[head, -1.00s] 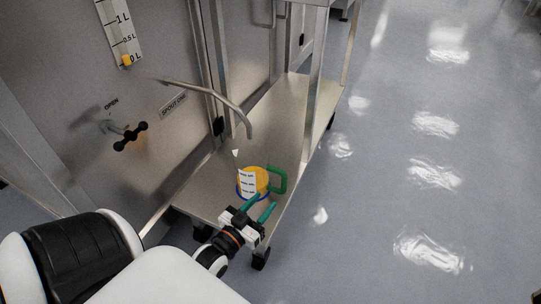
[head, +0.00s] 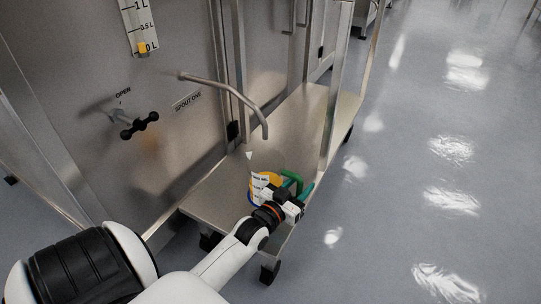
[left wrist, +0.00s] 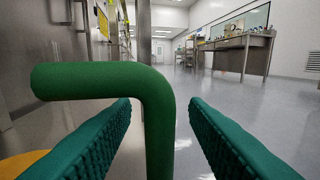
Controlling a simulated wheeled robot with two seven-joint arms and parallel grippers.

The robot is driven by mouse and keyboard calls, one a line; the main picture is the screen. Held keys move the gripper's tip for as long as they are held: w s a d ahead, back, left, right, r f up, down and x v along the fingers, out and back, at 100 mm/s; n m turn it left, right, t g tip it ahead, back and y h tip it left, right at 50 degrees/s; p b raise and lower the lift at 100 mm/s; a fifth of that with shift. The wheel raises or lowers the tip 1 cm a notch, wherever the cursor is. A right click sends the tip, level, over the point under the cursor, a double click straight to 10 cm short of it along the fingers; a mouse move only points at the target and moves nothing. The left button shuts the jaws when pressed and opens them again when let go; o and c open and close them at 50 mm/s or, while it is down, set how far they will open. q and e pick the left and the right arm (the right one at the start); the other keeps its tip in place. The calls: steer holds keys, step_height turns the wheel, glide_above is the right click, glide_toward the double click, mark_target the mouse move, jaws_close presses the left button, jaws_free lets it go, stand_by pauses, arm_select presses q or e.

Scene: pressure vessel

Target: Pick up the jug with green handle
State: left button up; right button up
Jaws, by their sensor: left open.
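The jug (head: 258,180) stands on the metal shelf below the spout. It shows a white label and yellow and blue parts. Its green handle (head: 293,176) is on its right side. My left gripper (head: 298,188) is at the handle, with its teal fingers open. In the left wrist view, the handle (left wrist: 100,80) runs across from the left and bends down between the two fingers (left wrist: 160,105). A gap shows on both sides of the handle. The gripper partly hides the jug in the head view. My right gripper is not in view.
The curved spout (head: 232,92) hangs above the jug. A black valve handle (head: 139,125) and a level gauge (head: 139,25) are on the vessel panel. A metal post (head: 334,85) rises from the shelf (head: 215,192) on wheels. The floor to the right is clear.

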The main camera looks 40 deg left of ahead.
arm_select(q)
steer(key=shift+c, duration=0.5)
jaws_close()
steer(key=shift+r, duration=0.1)
